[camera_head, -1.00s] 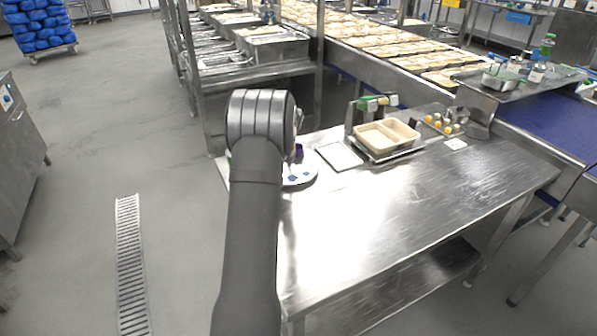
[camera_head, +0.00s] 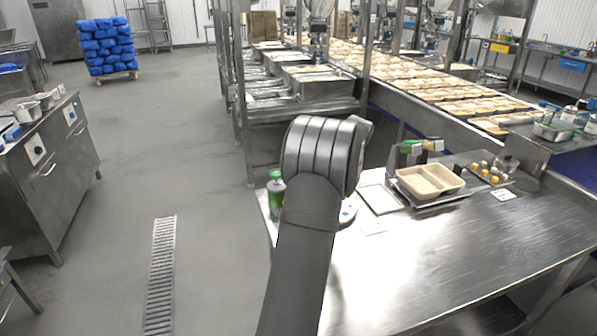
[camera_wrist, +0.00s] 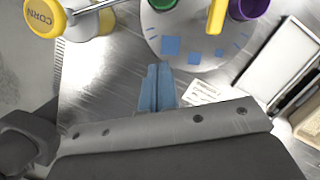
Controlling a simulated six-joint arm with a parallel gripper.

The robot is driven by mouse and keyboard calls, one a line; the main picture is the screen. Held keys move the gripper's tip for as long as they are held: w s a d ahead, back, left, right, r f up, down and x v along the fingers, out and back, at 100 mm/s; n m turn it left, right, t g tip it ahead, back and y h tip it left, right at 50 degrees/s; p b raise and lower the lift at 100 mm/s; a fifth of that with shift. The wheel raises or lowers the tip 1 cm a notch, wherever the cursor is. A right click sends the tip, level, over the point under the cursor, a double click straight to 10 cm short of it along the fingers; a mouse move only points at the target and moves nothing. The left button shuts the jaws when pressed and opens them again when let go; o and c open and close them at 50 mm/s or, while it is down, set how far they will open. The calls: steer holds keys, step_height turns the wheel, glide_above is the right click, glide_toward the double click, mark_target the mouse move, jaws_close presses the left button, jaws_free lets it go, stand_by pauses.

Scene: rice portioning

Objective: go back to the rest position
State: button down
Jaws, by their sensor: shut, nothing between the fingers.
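My gripper's two blue fingers (camera_wrist: 158,88) are together and empty in the wrist view. They point down over the bare steel table, just short of a white round plate with blue squares (camera_wrist: 175,47). In the head view my arm hides the gripper. The plate's edge (camera_head: 348,213) peeks out to the right of my arm.
A yellow CORN lid (camera_wrist: 43,17), a purple cup (camera_wrist: 250,7) and a yellow handle (camera_wrist: 217,16) lie ahead of the fingers. In the head view a green bottle (camera_head: 276,194) stands left of my arm. A two-compartment tray (camera_head: 430,182) stands right; the table's front is clear.

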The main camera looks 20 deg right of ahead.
steer(key=shift+f, duration=0.1)
steer(key=x, duration=0.8)
steer(key=shift+a+f, duration=0.1)
steer(key=shift+w+a+f, duration=0.8)
steer(key=shift+w+a, duration=0.25)
steer(key=shift+w, duration=0.05)
steer(key=shift+w+a, duration=0.45)
steer(key=shift+w, duration=0.05)
